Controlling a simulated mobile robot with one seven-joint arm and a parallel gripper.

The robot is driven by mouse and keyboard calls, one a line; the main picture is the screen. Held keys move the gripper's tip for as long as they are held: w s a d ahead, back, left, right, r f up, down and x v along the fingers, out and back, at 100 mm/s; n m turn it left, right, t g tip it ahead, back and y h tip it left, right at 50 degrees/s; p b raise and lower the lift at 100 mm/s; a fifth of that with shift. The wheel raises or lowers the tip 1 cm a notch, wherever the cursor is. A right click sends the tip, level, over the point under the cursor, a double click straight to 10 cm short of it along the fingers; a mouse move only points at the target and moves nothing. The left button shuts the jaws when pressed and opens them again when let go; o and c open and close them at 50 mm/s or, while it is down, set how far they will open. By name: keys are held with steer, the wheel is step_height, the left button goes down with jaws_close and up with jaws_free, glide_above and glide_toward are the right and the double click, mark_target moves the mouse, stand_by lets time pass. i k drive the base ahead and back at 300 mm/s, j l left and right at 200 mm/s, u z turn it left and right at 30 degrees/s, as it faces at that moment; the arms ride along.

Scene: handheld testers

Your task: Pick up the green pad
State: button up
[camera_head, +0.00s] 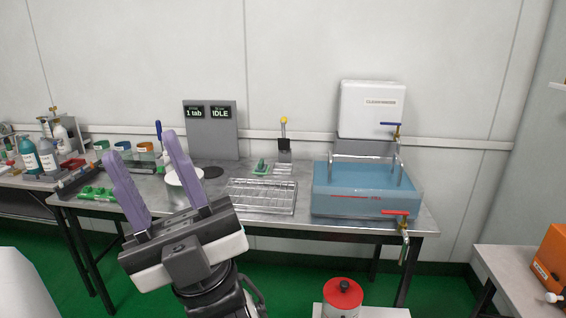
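A small green item (261,168), which looks like the green pad, lies on the grey metal table (330,222) behind the wire rack. Something darker green stands up from it, too small to make out. My gripper (143,148) has two long purple fingers pointing up and away, spread apart with nothing between them. It is open, in the left foreground. The green item is to the right of the fingers and farther back, well apart from them. A second green thing (95,194), a low tray or block with bumps, lies at the left end of the table.
A wire rack (262,196) stands in front of the green item. A blue water bath (366,190) with red and blue taps is to the right. A white bowl (184,185) and a dark disc (211,172) are to the left. A red-lidded container (342,292) stands in front.

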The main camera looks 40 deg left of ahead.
mark_target(261, 167)
steer(key=i+j+z, duration=0.1)
steer(key=j, duration=0.2)
steer(key=i+j+z, duration=0.15)
steer(key=j, duration=0.2)
steer(key=j+z, duration=0.1)
steer(key=j, duration=0.2)
steer(key=j+z, duration=0.35)
steer(key=j, duration=0.65)
steer(key=k+j+z, duration=0.1)
steer(key=j, duration=0.25)
steer(key=k+j+z, duration=0.1)
steer(key=j, duration=0.2)
steer(key=k+j+z, duration=0.1)
steer(key=j, duration=0.2)
steer(key=k+j, duration=0.15)
steer(key=j, duration=0.2)
steer(key=k+j+z, duration=0.1)
steer(key=j, duration=0.25)
steer(key=k+j, duration=0.25)
steer(key=k+j+z, duration=0.1)
steer(key=j, duration=0.35)
steer(key=k, duration=0.1)
